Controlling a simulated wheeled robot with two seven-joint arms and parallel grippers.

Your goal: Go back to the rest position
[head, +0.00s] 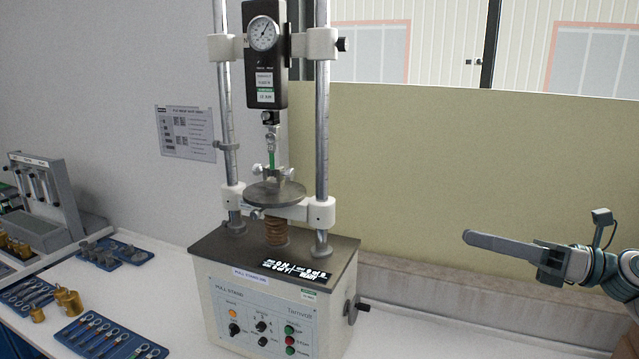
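My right gripper (470,238) reaches in from the right edge, pointing left. It hangs in free air in front of the beige panel, to the right of the pull stand and apart from it. Its fingers overlap in this view, so I cannot tell the gap between them; I see nothing held. My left gripper is not in view. The pull stand (274,312) stands upright in the middle, with a black gauge (265,75) between two posts. A small piece with a green band (271,157) hangs below the gauge, above the round plate (275,194).
Blue trays (118,350) with small tools and several brass weights (68,300) lie at the lower left. A grey device (45,195) stands at the far left. A crank (356,306) sticks out from the stand's right side. The white tabletop right of it is clear.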

